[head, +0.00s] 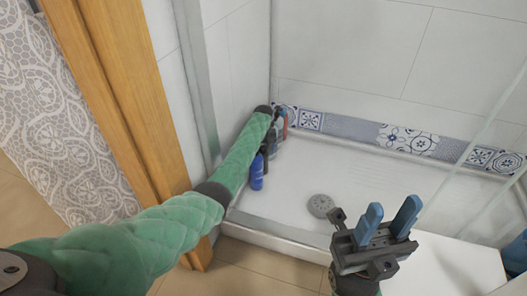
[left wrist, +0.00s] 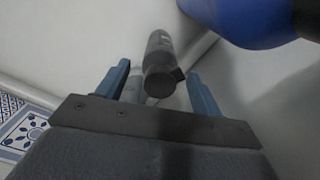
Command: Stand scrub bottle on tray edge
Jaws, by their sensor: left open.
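The white shower tray (head: 370,190) fills the corner, with a raised front edge. A blue bottle (head: 257,173) stands at its left side beside darker bottles (head: 265,152); it looks blue with a black part in the left wrist view (left wrist: 235,18). My left gripper (left wrist: 159,75) is open around a grey bottle with a dark round end (left wrist: 160,68), a finger on either side; contact cannot be told. In the head view, my arm mostly hides that gripper. Labels are unreadable, so I cannot tell which is the scrub bottle. My right gripper (head: 390,222) is open and empty.
A patterned tile strip (head: 350,128) runs along the back wall. A round grey drain cover (head: 320,206) lies in the tray. A glass panel (head: 490,150) stands at the right, a wooden door frame (head: 130,100) at the left. The tray's middle is clear.

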